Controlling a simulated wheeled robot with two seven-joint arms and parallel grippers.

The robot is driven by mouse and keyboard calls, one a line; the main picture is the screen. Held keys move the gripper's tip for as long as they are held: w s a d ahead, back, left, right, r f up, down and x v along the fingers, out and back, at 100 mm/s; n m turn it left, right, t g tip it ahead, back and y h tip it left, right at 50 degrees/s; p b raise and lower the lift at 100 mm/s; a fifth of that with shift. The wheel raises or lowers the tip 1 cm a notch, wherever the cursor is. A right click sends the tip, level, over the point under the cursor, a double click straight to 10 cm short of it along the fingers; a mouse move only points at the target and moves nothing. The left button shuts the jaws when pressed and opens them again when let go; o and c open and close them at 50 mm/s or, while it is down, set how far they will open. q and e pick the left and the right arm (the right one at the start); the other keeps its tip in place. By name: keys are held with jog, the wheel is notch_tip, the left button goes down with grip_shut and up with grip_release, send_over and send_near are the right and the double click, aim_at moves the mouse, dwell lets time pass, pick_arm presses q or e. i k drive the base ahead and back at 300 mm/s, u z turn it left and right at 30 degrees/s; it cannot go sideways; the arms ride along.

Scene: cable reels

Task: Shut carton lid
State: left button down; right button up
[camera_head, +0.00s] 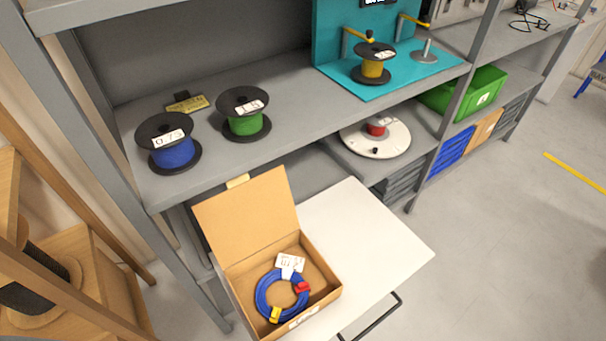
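The open cardboard carton (329,293) stands on the white table at the bottom middle. Its lid (247,215) is raised at the back and leans slightly away, with a small light tab (237,181) on its top edge. Inside the carton lies a coiled blue cable (262,297) with a red clip, a yellow clip and a white label (290,262). Neither of my grippers shows in the head view.
The white table (375,240) is bare right of the carton. Behind the lid, a grey shelf (290,104) holds a blue reel (172,153), a green reel (245,124) and a yellow reel (372,69) on a teal board. A wooden stand is at left.

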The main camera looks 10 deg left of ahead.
aim_at(240, 221)
jog(key=z, duration=1.1)
jog(key=k, duration=0.6)
jog(key=u, duration=1.35)
jog(key=i, duration=0.5)
jog(key=u, duration=0.05)
